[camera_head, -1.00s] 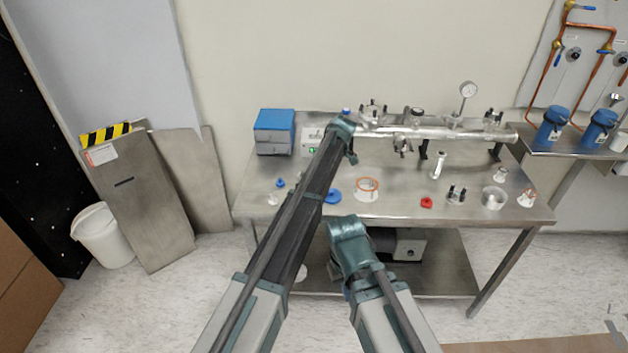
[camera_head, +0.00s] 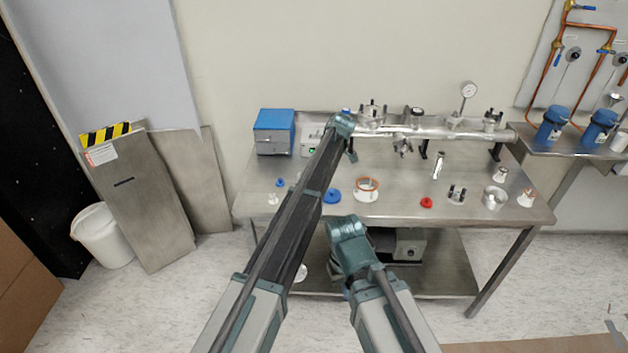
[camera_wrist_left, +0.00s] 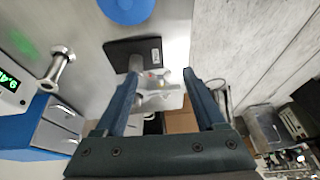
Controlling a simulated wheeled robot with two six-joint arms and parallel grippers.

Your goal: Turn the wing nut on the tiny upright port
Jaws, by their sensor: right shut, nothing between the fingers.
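The steel manifold tube (camera_head: 445,133) lies along the back of the bench and carries several upright ports. A port with a clamp (camera_head: 372,114) stands near its left end. I cannot tell the tiny port's wing nut apart, as my left arm covers that end. My left gripper (camera_wrist_left: 165,90) shows in the left wrist view with its fingers apart. A blurred metal fitting (camera_wrist_left: 158,80) lies between or beyond the fingers; I see no grip on it. My right gripper (camera_head: 347,230) is shut and empty, low in front of the bench, with its fingers hard to make out.
A blue box (camera_head: 274,128) stands at the bench's back left. A blue disc (camera_head: 332,196), an orange-rimmed ring (camera_head: 367,186), a red part (camera_head: 426,202) and small fittings lie along the front.

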